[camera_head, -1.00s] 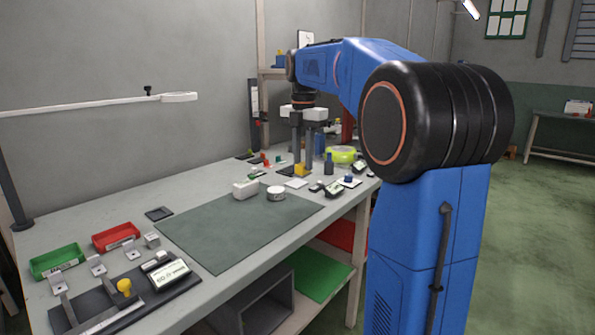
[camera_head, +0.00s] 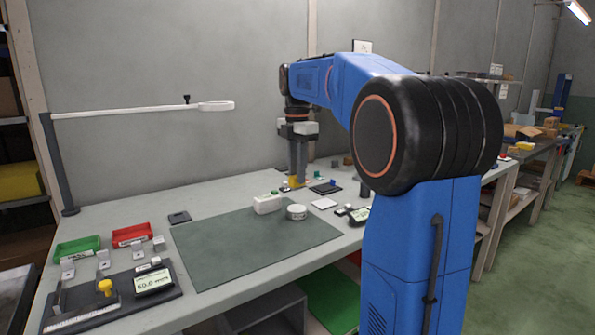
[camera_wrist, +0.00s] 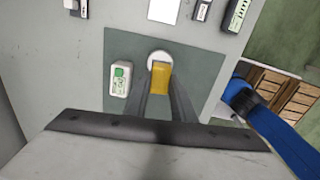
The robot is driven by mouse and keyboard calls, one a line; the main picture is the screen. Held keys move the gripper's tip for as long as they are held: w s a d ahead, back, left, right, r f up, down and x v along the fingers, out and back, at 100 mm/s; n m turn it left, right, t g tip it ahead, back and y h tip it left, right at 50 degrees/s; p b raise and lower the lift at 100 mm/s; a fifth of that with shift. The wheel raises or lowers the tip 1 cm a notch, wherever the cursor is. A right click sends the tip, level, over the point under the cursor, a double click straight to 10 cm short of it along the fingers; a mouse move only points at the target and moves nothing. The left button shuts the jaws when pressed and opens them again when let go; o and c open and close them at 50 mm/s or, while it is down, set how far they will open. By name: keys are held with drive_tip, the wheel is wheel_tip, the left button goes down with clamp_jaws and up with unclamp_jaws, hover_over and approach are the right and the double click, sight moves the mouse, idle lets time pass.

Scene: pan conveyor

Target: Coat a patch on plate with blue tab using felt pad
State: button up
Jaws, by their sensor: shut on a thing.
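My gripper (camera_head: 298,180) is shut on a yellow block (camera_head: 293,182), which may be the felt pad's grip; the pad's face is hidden. In the wrist view the yellow block (camera_wrist: 161,76) sits between the fingertips, in front of a white round tin (camera_wrist: 158,57). In the head view my gripper is above the bench, behind the tin (camera_head: 296,212) and a white box with a green button (camera_head: 267,204). A white plate (camera_head: 323,203) lies to its right. Small green and blue coloured parts (camera_head: 325,178) show behind that; I cannot tell which plate has the blue tab.
A dark green mat (camera_head: 240,245) covers the bench's middle and is mostly bare. Green (camera_head: 77,247) and red (camera_head: 132,235) trays and a fixture with a display (camera_head: 153,281) are at left. A lamp arm (camera_head: 150,110) spans the left. My arm hides the bench's right part.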

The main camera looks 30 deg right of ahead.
sight(297, 189)
drive_tip(key=shift+f, duration=2.9)
drive_tip(key=shift+f, duration=0.6)
drive_tip(key=shift+r, duration=0.1)
drive_tip(key=shift+r, duration=3.45)
